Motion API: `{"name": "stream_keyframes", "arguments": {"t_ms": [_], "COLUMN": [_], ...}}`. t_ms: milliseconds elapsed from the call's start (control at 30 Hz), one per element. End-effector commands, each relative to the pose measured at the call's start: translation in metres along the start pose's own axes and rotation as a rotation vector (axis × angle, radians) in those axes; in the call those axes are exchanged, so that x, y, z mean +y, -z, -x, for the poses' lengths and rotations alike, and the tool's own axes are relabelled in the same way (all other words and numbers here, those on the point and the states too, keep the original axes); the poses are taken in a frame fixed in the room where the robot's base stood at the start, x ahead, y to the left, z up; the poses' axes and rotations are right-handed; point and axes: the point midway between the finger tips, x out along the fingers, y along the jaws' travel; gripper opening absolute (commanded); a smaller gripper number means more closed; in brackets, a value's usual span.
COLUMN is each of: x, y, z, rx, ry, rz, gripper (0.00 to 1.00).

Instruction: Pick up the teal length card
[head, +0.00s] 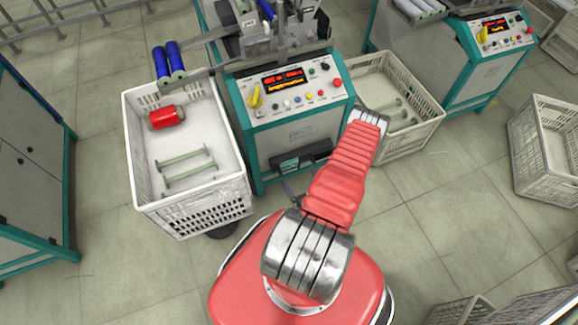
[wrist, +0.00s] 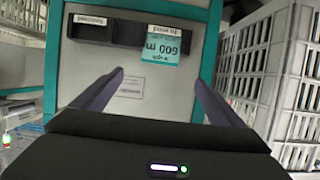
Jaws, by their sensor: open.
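The teal length card (wrist: 163,45) shows in the wrist view with its print upside down, reading 600 m. In the head view the holder (head: 318,152) is low on the machine front, partly behind my arm. I cannot clearly make out the card or my fingertips there.
A white crate (head: 190,215) with a red bobbin (head: 166,117) and pale green empty bobbins stands left of the winding machine (head: 297,135).

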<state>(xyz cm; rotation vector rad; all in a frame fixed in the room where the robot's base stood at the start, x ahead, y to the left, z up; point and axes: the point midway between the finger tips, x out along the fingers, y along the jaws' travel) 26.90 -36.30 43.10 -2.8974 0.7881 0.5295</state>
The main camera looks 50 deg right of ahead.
Motion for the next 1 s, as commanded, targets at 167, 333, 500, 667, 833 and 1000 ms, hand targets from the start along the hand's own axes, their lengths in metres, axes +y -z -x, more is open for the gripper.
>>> {"name": "stream_keyframes", "arguments": {"t_ms": [167,333,500,667,833,1000], "x": [-0.001,-0.001,-0.001,-0.001,-0.001,0.0], "y": [-0.001,-0.001,-0.001,-0.001,0.0,0.001], "z": [0.002,0.002,-0.004,-0.019,-0.041,-0.065], "rx": [0.013,0.012,0.012,0.012,0.011,0.013], "ry": [-0.004,-0.004,-0.003,-0.002,-0.001,-0.002], "rz": [-0.004,-0.003,-0.001,0.0,-0.001,0.0], "gripper": [0.92,0.92,0.92,0.92,0.92,0.92]}}
